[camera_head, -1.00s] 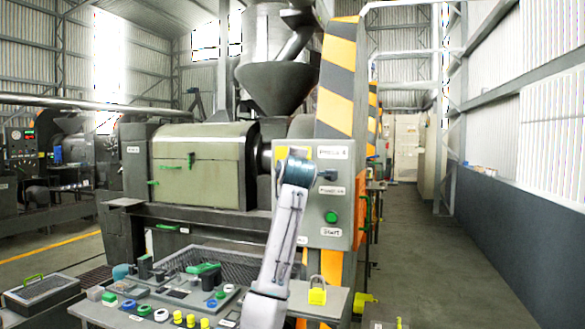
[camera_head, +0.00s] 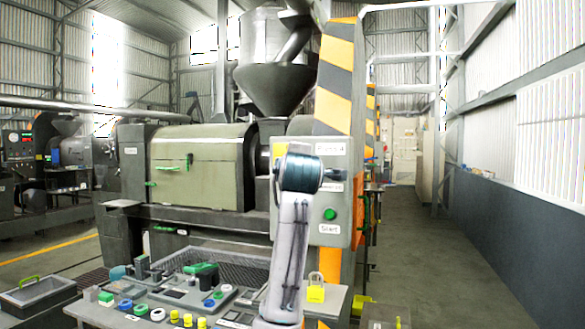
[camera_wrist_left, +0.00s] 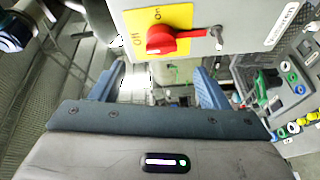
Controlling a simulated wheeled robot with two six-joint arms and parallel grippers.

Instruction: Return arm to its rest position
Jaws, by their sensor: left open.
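My left arm (camera_head: 288,240) rises nearly upright from the bottom middle of the head view. Its dark wrist joint (camera_head: 300,173) is in front of the grey control box (camera_head: 338,236) and hides part of it. My left gripper (camera_wrist_left: 157,75) shows in the left wrist view with its two blue-grey fingers spread apart and nothing between them. The gripper's fingers cannot be made out in the head view. A red rotary switch (camera_wrist_left: 168,40) on a yellow plate sits above the fingers in the left wrist view. My right gripper is in neither view.
A work table (camera_head: 95,313) in front holds buttons, tools and a yellow padlock (camera_head: 316,290). The control box has a green button (camera_head: 329,214). The expeller machine (camera_head: 200,170) stands behind. A grey box (camera_head: 38,295) is at left. The aisle floor (camera_head: 420,235) at right is clear.

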